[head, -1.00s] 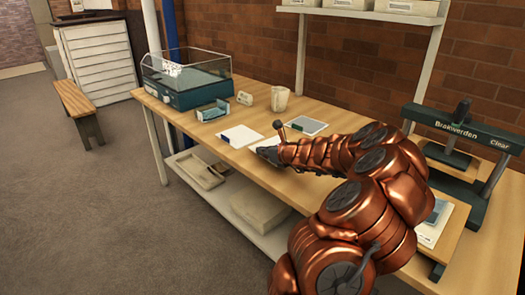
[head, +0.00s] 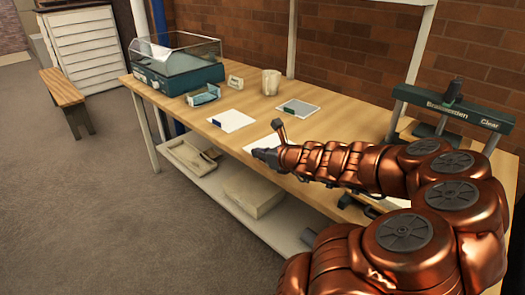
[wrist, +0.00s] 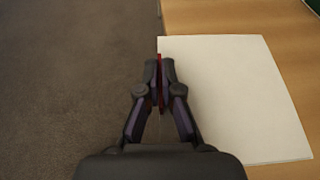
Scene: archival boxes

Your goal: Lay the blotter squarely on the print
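My gripper (wrist: 160,72) is shut on a narrow red tab (wrist: 159,80) at the left edge of a plain white sheet (wrist: 235,95), which appears to be the blotter. The sheet lies level over the table's front edge; I cannot tell whether it touches the top. In the head view the sheet (head: 262,143) shows behind my gripper (head: 266,156), and the tab is hidden. The print is not clearly seen: my arm covers most of the board by the press, where a white sliver (head: 397,202) shows.
A white sheet with a blue tab (head: 232,121) and a grey framed sheet (head: 299,107) lie further back. A green press (head: 450,113) stands at the right.

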